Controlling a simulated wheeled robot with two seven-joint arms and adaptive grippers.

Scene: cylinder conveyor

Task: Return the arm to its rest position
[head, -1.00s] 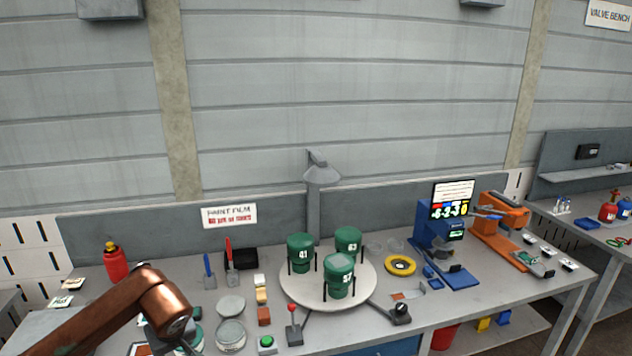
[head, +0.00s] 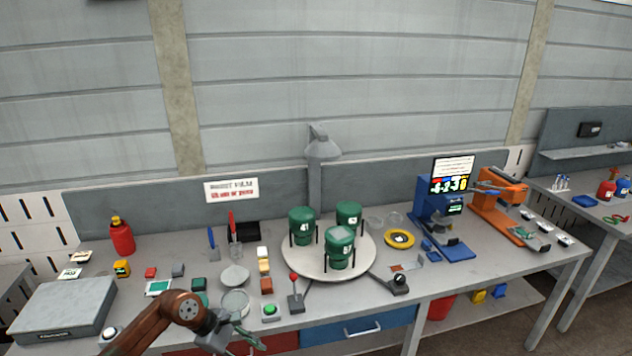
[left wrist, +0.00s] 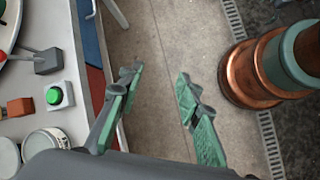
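My left arm's copper link rises at the lower left of the head view. Its gripper (head: 246,340) hangs at the bench's front edge, near the drawers. In the left wrist view the gripper's two green-padded fingers (left wrist: 157,88) are spread apart with bare floor between them, so it is open and empty. The bench edge lies to the left of the fingers there. My right gripper is in neither view.
The bench (head: 415,290) holds a white turntable (head: 298,270) with green canisters, a green button (head: 269,310), a red-knobbed lever (head: 295,298), a round dish (head: 235,302) and a grey box (head: 62,310). Floor in front is clear.

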